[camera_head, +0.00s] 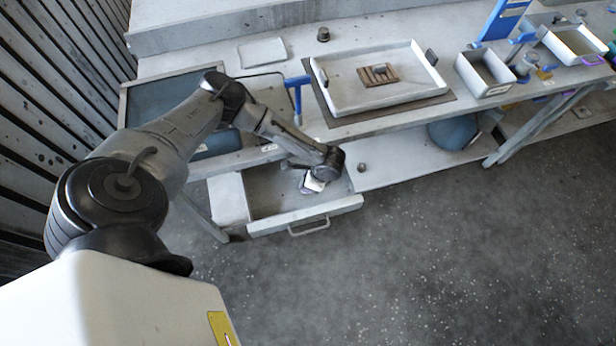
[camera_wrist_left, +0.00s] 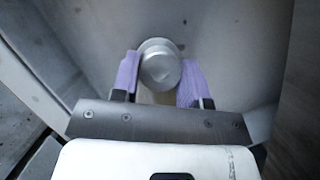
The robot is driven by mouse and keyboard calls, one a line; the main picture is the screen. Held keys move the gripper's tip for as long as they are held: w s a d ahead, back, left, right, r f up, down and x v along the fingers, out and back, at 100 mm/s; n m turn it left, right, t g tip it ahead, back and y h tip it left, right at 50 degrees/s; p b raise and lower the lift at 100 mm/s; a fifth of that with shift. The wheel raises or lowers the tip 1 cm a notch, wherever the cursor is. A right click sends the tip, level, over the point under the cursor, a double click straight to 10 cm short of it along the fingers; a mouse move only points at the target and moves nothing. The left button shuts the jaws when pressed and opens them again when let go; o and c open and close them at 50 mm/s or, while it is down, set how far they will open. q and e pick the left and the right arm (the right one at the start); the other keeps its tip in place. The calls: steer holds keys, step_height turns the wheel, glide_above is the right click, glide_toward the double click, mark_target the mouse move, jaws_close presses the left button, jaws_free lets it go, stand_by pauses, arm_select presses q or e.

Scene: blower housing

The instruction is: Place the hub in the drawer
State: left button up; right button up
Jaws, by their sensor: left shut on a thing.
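The hub (camera_wrist_left: 160,68) is a round grey metal piece with a raised centre. In the left wrist view it sits between the two purple fingers of my left gripper (camera_wrist_left: 159,80), which is shut on it. In the head view my left gripper (camera_head: 306,187) points down inside the open drawer (camera_head: 272,217), and the hub is hidden there by the gripper. The drawer is grey, pulled out below the workbench, with a handle on its front. The wrist view shows the drawer's bare floor (camera_wrist_left: 235,45) behind the hub; I cannot tell whether they touch. My right gripper is not in view.
A white tray (camera_head: 405,90) with a brown slatted piece (camera_head: 378,75) stands on the workbench above. A small dark round part (camera_head: 361,167) lies right of the drawer on the lower shelf. A white bin (camera_head: 487,84) stands further right. The floor in front is clear.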

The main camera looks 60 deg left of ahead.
arm_select(q)
steer(key=o, duration=1)
steer(key=p+v, duration=0.2)
steer(key=v, duration=1)
steer(key=shift+r, duration=0.2)
